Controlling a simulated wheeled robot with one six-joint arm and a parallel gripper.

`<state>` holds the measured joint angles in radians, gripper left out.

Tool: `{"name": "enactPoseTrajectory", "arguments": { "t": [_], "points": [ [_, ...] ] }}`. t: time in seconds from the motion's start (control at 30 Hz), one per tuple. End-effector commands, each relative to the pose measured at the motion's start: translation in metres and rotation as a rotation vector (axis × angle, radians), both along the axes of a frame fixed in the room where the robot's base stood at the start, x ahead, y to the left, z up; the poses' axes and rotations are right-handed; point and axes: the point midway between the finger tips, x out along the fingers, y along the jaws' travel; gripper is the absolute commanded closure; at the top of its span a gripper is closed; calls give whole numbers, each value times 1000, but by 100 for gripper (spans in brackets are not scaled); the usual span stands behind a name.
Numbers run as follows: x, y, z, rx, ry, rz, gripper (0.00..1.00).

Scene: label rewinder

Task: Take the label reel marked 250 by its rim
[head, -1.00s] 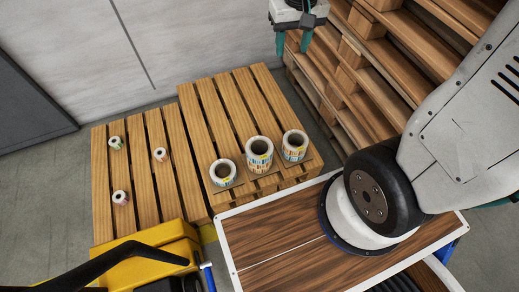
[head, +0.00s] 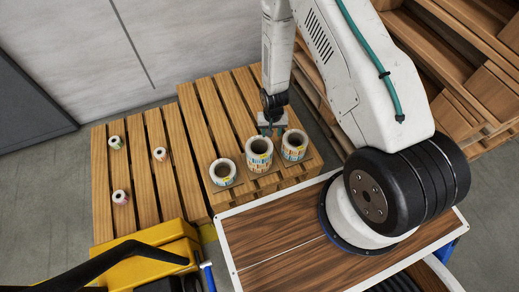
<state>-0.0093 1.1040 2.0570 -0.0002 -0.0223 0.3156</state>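Three larger label reels stand on a pallet: a left reel (head: 223,180), a taller middle reel (head: 260,164) and a right reel (head: 293,153). Each is a white ring with a dark core and coloured labels on its side. The printed numbers are too small to read, so I cannot tell which is marked 250. My gripper (head: 273,129) points down just behind the middle reel and to the left of the right reel.
Three small reels lie on the left pallet (head: 128,166), away from the larger ones. A wood-topped surface with a white edge (head: 262,243) is in front, with a yellow machine part (head: 160,252) at lower left. Stacked pallets (head: 480,75) stand at the right.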

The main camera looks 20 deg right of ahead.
Motion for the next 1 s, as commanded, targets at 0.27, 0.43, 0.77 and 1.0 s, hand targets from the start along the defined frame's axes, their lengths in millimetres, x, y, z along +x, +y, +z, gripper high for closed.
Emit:
{"name": "enactPoseTrajectory", "arguments": {
  "t": [0.27, 0.43, 0.77, 1.0],
  "points": [
    [-10, 0, -37, 0, 3, -9, 55],
    [-11, 1, -55, 0, 5, -8, 55],
    [-13, 5, -98, 0, 3, -9, 55],
    [-13, 6, -101, 0, 3, -9, 55]
  ]
}}
